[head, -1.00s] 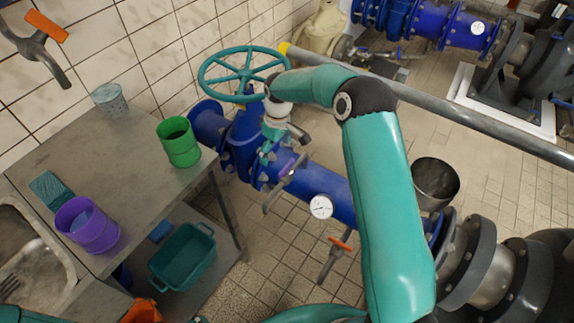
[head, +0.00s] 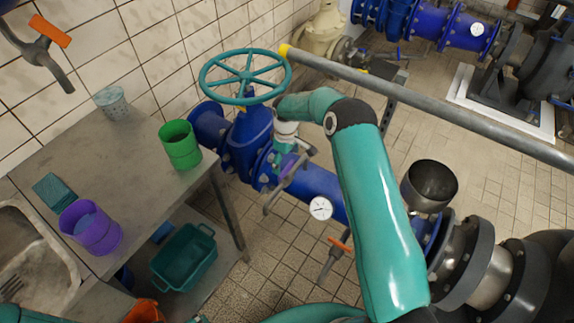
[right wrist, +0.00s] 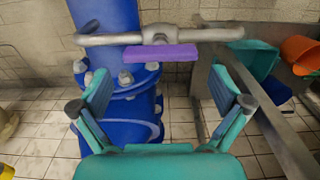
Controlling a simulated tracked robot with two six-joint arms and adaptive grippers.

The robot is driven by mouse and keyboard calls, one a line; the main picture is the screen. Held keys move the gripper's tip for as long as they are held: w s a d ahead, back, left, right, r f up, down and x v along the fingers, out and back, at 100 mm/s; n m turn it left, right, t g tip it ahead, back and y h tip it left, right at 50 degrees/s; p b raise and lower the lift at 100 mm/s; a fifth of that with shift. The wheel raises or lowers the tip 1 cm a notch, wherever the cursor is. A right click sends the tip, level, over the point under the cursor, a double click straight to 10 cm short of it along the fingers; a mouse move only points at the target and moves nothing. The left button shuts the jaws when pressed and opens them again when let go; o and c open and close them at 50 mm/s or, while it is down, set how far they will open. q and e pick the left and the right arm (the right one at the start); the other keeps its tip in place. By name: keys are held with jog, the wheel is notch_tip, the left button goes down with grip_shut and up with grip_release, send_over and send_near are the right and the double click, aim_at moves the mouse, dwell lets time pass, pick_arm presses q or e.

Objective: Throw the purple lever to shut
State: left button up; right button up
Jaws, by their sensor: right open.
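The purple lever is a grey metal handle on the blue pipe with a purple block. In the right wrist view the purple block (right wrist: 160,54) lies level, with the grey bar (right wrist: 205,34) running crosswise just beyond it. In the head view the lever (head: 274,199) shows partly, its upper part crowded by my gripper. My right gripper (head: 281,168) is over the pipe at the lever. In the right wrist view its two fingers (right wrist: 166,95) are spread wide, with nothing between the tips and the purple block ahead of them. My left gripper is not visible.
A teal handwheel (head: 245,76) stands behind my right arm. A pressure gauge (head: 320,208) and an orange-tagged lever (head: 338,248) are to the right along the pipe. A grey rail (head: 430,105) crosses behind. The table (head: 130,165) with cups stands at left.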

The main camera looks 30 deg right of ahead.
aim_at(286, 167)
jog(key=shift+f, duration=1.9)
jog(key=c, duration=0.7)
jog(key=shift+d, duration=0.1)
jog(key=shift+c, duration=0.4)
